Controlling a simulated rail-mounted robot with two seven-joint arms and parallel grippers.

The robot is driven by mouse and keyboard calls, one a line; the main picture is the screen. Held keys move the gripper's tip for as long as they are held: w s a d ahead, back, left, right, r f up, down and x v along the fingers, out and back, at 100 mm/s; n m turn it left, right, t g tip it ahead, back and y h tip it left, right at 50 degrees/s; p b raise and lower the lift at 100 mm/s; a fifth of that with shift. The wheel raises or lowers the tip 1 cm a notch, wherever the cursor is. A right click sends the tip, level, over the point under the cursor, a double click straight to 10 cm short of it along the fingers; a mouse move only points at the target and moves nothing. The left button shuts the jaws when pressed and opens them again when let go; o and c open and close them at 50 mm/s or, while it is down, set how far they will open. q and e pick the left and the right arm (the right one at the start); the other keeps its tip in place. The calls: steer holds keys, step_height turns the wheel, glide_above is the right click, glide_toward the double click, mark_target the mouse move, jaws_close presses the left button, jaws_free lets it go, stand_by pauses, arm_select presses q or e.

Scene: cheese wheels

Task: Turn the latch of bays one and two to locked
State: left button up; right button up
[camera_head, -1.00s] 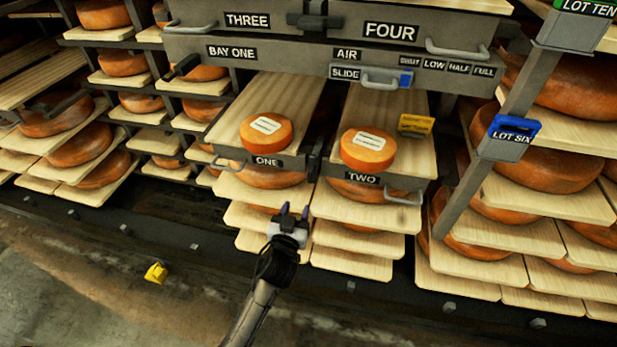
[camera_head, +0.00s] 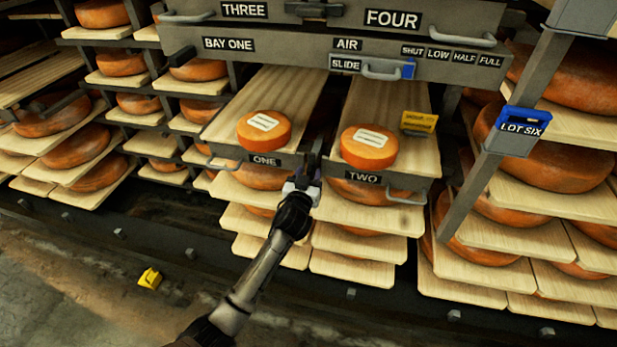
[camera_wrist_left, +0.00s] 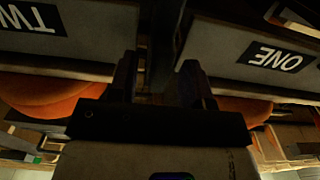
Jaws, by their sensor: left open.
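Two pulled-out drawers labelled ONE (camera_head: 264,160) and TWO (camera_head: 362,177) sit side by side under the BAY ONE panel. A dark upright bar, seemingly their latch (camera_head: 318,150), stands in the gap between their fronts. My left gripper (camera_head: 308,174) is open at this gap, just below the bar's visible part. In the left wrist view, which is upside down, the two fingers (camera_wrist_left: 158,80) lie either side of the dark bar (camera_wrist_left: 164,40), between the TWO and ONE fronts. I cannot tell whether they touch it. My right gripper is not in view.
An orange cheese wheel stands on drawer ONE (camera_head: 264,130) and another on drawer TWO (camera_head: 369,148). A handle (camera_head: 407,198) juts from drawer TWO. Boards with wheels (camera_head: 545,165) fill the right rack. A yellow block (camera_head: 150,278) lies on the floor.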

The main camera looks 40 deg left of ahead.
arm_select(q)
steer(key=shift+c, duration=0.4)
jaws_close()
